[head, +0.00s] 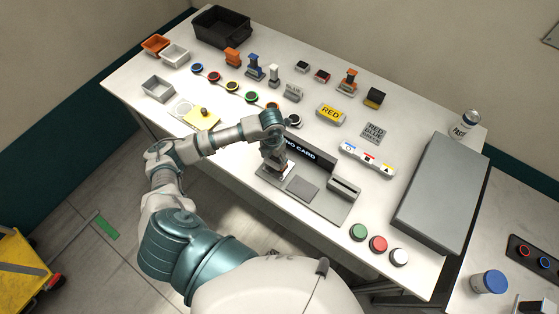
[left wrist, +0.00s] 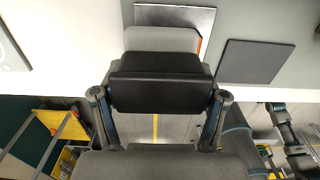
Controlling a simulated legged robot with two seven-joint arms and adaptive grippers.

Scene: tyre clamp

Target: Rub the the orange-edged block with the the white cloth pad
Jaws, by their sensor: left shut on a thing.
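My left gripper (head: 274,158) is shut on a block with a black upper part, a grey lower part and a thin orange edge, which I take as the orange-edged block (left wrist: 160,82). The gripper's fingers (left wrist: 160,95) grip its black part from both sides. The block hides part of this square. I cannot tell whether they touch. My right gripper is not in view.
The grey tray (head: 322,208) has a dark square (head: 303,187) and a raised black lettered back. A large grey box (head: 440,190) stands to its right. Green, red and white buttons (head: 378,244) are near the front edge. Several small blocks and rings stand farther back.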

